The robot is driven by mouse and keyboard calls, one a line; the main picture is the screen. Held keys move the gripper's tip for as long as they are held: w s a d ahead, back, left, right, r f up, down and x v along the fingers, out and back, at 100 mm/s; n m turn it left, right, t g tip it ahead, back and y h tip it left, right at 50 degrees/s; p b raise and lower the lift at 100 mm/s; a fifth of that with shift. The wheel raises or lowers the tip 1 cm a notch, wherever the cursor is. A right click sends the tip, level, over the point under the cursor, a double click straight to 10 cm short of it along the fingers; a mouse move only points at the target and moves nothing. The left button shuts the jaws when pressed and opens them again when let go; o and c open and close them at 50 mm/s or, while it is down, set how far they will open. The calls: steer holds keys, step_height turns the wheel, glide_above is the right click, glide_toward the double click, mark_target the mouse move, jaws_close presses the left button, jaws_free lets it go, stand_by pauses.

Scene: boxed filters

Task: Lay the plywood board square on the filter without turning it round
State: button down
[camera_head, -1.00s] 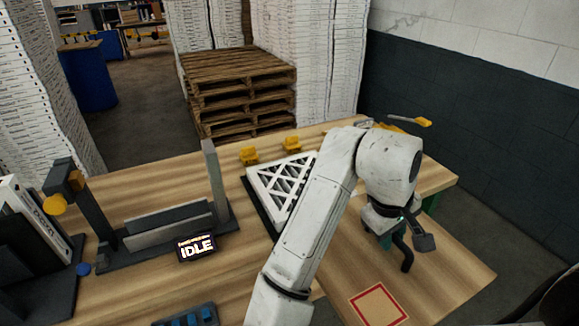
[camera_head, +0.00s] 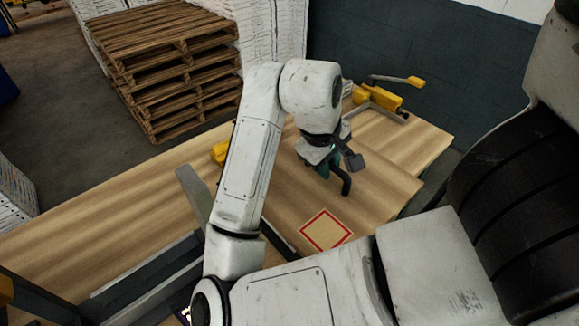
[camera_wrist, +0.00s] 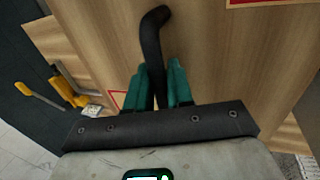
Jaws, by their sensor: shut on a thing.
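The plywood board (camera_head: 385,185) is a pale wood sheet with a red square outline near its front. It also fills much of the wrist view (camera_wrist: 215,60). A bent black handle (camera_head: 346,180) stands on it. My gripper (camera_head: 326,165) is above the board, its teal fingers shut on that handle; the wrist view shows the handle (camera_wrist: 152,40) between the fingers (camera_wrist: 160,90). The filter is not visible now; my arm and the board cover that area. I cannot tell whether the board touches anything beneath it.
A yellow toggle clamp (camera_head: 378,100) stands on the table at the far right. Another yellow piece (camera_head: 220,152) sits behind my arm. Stacked pallets (camera_head: 165,60) are beyond the table. Bare tabletop (camera_head: 110,215) lies at left.

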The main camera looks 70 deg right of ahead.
mark_target(290, 146)
steer(key=w+d+f, duration=0.1)
steer(key=d, duration=0.1)
steer(key=w+d+f, duration=0.1)
steer(key=w+d, duration=0.1)
steer(key=w+d+f, duration=0.1)
steer(key=w+d, duration=0.1)
steer(key=shift+f, duration=0.15)
steer(key=w+d+f+b, duration=0.1)
steer(key=w+d+f, duration=0.2)
steer(key=f, duration=0.2)
steer(key=shift+w+d+f, duration=0.15)
steer(key=shift+d+f, duration=0.15)
steer(key=shift+d, duration=0.05)
steer(key=shift+w+d+f+b, duration=0.15)
steer(key=shift+f+b, duration=0.3)
steer(key=shift+b, duration=0.1)
steer(key=shift+w+d+f+b, duration=0.1)
steer(key=shift+d+f+b, duration=0.05)
steer(key=shift+f+b, duration=0.35)
steer(key=f+b, duration=0.2)
steer(key=shift+b, duration=0.4)
steer(key=c, duration=1)
jaws_free()
steer(key=shift+f, duration=0.1)
steer(key=p+v, duration=0.6)
steer(key=v, duration=0.6)
